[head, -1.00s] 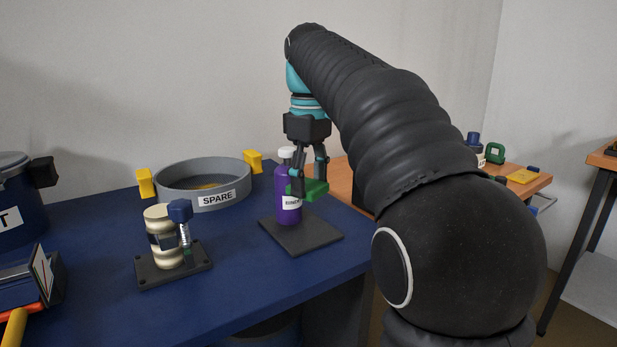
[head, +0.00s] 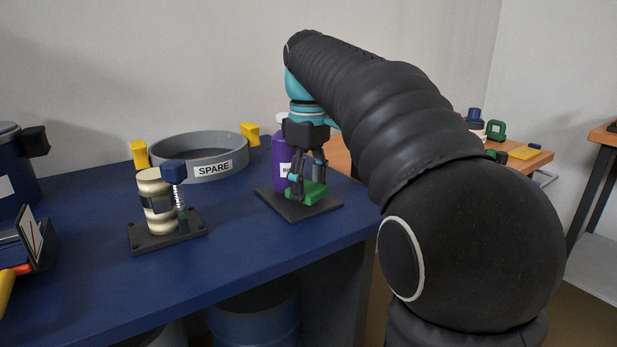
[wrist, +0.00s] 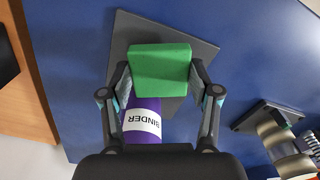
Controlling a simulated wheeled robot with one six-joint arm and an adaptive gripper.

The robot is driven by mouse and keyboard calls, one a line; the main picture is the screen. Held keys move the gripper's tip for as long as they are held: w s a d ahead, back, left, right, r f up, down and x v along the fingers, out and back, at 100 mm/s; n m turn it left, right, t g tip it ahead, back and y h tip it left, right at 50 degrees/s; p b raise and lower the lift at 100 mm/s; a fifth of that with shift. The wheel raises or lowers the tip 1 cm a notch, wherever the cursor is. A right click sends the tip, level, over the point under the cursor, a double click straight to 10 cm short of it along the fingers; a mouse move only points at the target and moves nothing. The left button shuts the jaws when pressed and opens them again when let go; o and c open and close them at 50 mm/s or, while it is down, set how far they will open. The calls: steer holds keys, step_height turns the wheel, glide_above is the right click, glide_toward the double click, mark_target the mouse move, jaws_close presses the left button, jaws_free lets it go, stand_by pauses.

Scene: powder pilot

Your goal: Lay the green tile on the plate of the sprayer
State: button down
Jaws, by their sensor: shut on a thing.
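My gripper (head: 307,190) points down and is shut on the green tile (head: 316,194). In the wrist view the tile (wrist: 160,70) sits flat between the two fingertips. The sprayer's dark square plate (head: 292,211) lies on the blue table, and it also shows in the wrist view (wrist: 142,32). The tile is over the plate, very low; I cannot tell whether it touches. The sprayer's purple bottle (head: 279,153), labelled BINDER in the wrist view (wrist: 142,122), stands at the plate's back left, close beside the tile and partly hidden by my gripper.
A grey ring-shaped tub (head: 190,172) marked SPARE, with yellow handles, stands behind left. A cream clamped post (head: 152,190) on a dark base stands left of the plate. The blue table (head: 235,235) is clear between them. A wooden bench (head: 535,160) is at the right.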

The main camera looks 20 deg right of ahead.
steer(key=shift+f+b, duration=0.3)
steer(key=shift+f, duration=0.35)
stand_by(0.5)
steer(key=shift+c, duration=0.9)
jaws_free()
steer(key=shift+o, duration=0.4)
step_height(320, 180, up, 6)
steer(key=p, duration=0.5)
steer(key=shift+f, duration=0.25)
steer(key=shift+r, duration=4.05)
steer(key=s+d+b, duration=0.1)
steer(key=s+d, duration=0.1)
steer(key=s, duration=0.5)
steer(key=s+d+b, duration=0.2)
steer(key=s+d, duration=0.1)
steer(key=s, duration=0.5)
steer(key=shift+s+r, duration=0.15)
